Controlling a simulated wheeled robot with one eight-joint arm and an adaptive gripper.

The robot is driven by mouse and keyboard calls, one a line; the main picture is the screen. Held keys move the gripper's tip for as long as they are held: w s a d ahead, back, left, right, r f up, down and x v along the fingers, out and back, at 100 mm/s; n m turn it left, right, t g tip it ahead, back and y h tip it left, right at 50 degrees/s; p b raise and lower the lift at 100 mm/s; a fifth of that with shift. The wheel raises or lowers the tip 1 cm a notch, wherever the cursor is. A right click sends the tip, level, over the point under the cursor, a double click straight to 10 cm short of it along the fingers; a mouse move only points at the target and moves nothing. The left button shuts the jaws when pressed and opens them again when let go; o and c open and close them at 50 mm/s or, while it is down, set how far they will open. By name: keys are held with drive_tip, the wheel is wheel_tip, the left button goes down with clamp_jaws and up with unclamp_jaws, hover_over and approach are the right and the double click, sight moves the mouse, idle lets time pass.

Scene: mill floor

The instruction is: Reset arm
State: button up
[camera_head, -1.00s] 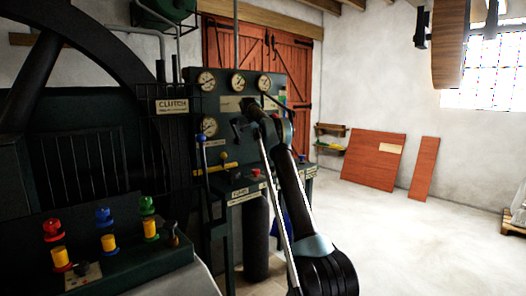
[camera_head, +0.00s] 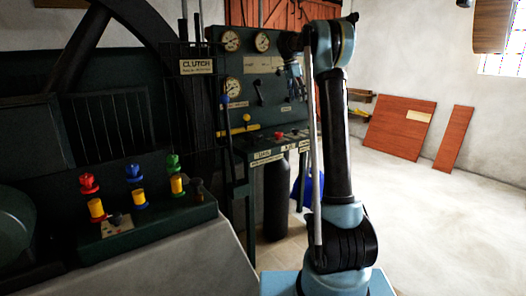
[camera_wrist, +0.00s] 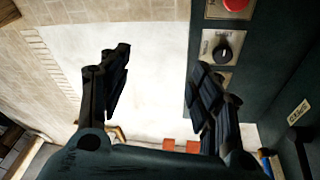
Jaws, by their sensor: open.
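My arm stands upright at the centre right of the head view, with its upper end bent left toward the dark green gauge panel (camera_head: 262,66). My gripper (camera_head: 295,88) hangs there in front of the panel and looks small. In the wrist view my gripper (camera_wrist: 158,68) has its two black fingers spread apart, with only pale floor (camera_wrist: 150,100) between them. Nothing is held. The right finger appears close to a dark green box edge with a black knob (camera_wrist: 222,50) and a red button (camera_wrist: 236,4); I cannot tell the gap.
A control bench (camera_head: 150,232) with red, blue and green-topped posts is at front left. The large dark wheel (camera_head: 82,35) stands behind it. A black cylinder (camera_head: 276,195) stands below the panel. Red boards (camera_head: 400,126) lean on the far wall. The floor at right (camera_head: 440,220) is clear.

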drive_tip(key=s+d+f+n+t+y, duration=0.1)
drive_tip(key=s+f+n, duration=0.25)
drive_tip(key=s, duration=1.25)
drive_tip(key=s+d+f+n+y, duration=0.15)
drive_tip(key=s+n, duration=0.25)
drive_tip(key=s, duration=1.2)
drive_tip(key=s+f+n+t, duration=0.1)
drive_tip(key=s+f+n, duration=0.5)
drive_tip(key=s+f, duration=1.8)
drive_tip(key=shift+s+a+f+n, duration=0.3)
drive_tip(key=shift+a+f+n, duration=0.05)
drive_tip(key=shift+a, duration=0.05)
drive_tip(key=shift+y, duration=0.25)
drive_tip(key=shift+w+f, duration=0.2)
drive_tip(key=shift+w, duration=0.3)
